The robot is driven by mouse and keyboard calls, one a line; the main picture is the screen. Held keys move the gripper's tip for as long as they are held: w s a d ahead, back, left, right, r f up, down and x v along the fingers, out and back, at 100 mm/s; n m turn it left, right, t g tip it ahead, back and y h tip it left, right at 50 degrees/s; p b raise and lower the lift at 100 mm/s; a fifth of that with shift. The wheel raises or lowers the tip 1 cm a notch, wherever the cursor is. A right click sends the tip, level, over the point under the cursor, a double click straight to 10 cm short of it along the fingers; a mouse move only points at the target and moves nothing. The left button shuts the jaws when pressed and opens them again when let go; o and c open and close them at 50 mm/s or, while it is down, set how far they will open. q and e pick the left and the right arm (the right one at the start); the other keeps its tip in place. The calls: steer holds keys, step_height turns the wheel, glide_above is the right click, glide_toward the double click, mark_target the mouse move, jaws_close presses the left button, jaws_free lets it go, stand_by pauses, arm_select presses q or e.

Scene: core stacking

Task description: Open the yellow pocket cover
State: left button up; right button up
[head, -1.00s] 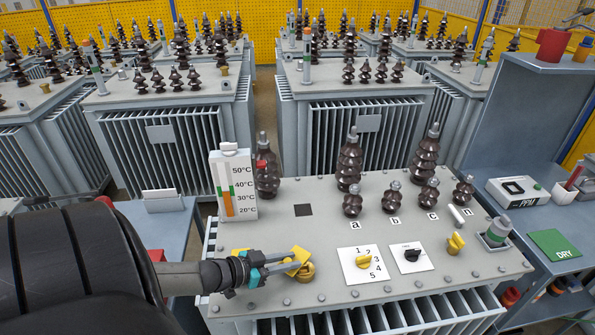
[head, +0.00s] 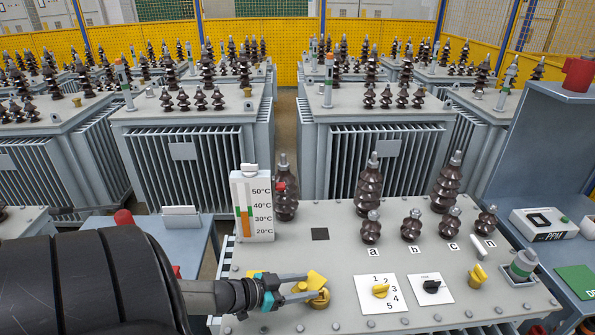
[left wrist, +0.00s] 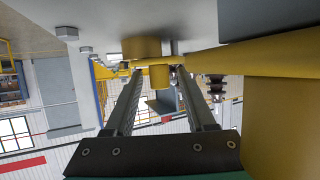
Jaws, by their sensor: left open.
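The yellow pocket cover (head: 317,279) stands tilted up over a round yellow pocket (head: 319,299) on the front left of the grey transformer top. My left gripper (head: 306,288) is open, reaching in from the left with its fingers at the cover and pocket. I cannot tell whether they touch it. In the left wrist view, the two fingers (left wrist: 160,95) stand apart, with a short yellow cylinder (left wrist: 159,76) seen between their far ends. A large yellow surface fills the right side of that view. My right gripper is not in view.
A thermometer block (head: 252,207) stands behind my left gripper. Dark bushings (head: 370,190) rise at the back of the top. A numbered selector dial (head: 381,291) and a black knob (head: 432,287) lie to the right. A side bench (head: 575,245) stands at the far right.

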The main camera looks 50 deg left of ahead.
arm_select(q)
steer(key=p+v, duration=0.3)
steer(key=v, duration=1.2)
steer(key=shift+p, duration=0.4)
steer(key=shift+s, duration=0.15)
steer(key=shift+c, duration=0.2)
